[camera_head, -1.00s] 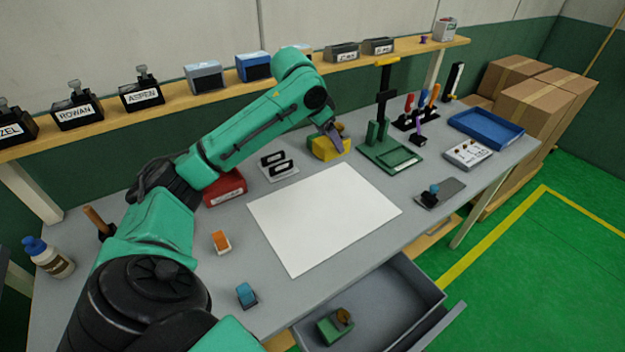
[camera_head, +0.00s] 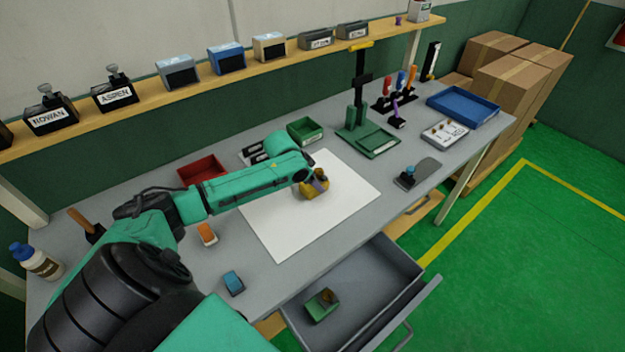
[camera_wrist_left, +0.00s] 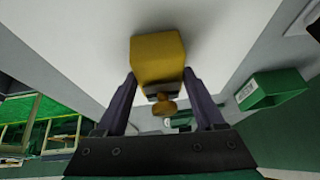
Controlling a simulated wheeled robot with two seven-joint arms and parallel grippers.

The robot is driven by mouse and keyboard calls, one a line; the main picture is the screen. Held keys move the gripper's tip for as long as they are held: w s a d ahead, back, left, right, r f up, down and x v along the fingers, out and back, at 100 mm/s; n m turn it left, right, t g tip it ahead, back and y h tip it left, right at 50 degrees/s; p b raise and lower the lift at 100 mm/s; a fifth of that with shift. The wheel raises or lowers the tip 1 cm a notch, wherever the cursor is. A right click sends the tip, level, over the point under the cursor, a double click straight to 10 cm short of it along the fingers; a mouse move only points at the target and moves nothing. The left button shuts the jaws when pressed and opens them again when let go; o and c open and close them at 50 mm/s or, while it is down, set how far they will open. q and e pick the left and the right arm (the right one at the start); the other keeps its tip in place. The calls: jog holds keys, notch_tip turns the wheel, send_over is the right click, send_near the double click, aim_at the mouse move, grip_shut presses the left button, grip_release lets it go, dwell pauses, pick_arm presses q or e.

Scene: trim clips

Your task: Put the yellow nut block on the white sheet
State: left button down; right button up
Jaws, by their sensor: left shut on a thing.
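The yellow nut block (camera_head: 314,190) is at the white sheet (camera_head: 288,226), over its upper right part in the head view. My left gripper (camera_head: 318,180) is shut on it from above. In the left wrist view the yellow block (camera_wrist_left: 158,58) sits between the two fingers (camera_wrist_left: 161,92), with a brownish knob (camera_wrist_left: 164,106) near them. The white sheet (camera_wrist_left: 85,40) fills the background behind the block. I cannot tell whether the block touches the sheet or hangs just above it. My right gripper is not in view.
A green bin (camera_head: 305,131), red bin (camera_head: 202,168) and green stand (camera_head: 368,140) are behind the sheet. Orange (camera_head: 207,233) and blue (camera_head: 233,283) blocks lie at front left. An open drawer (camera_head: 375,290) holds a green block (camera_head: 321,305).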

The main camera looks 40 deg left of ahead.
pick_arm(q)
grip_release()
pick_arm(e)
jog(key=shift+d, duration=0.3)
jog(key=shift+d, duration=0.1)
pick_arm(q)
jog(key=shift+s+r, duration=0.15)
jog(key=shift+r, duration=0.15)
jog(key=p+v, duration=0.1)
jog(key=v, duration=1)
jog(key=shift+r, duration=0.2)
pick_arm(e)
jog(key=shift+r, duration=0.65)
pick_arm(q)
jog(key=shift+s, duration=0.1)
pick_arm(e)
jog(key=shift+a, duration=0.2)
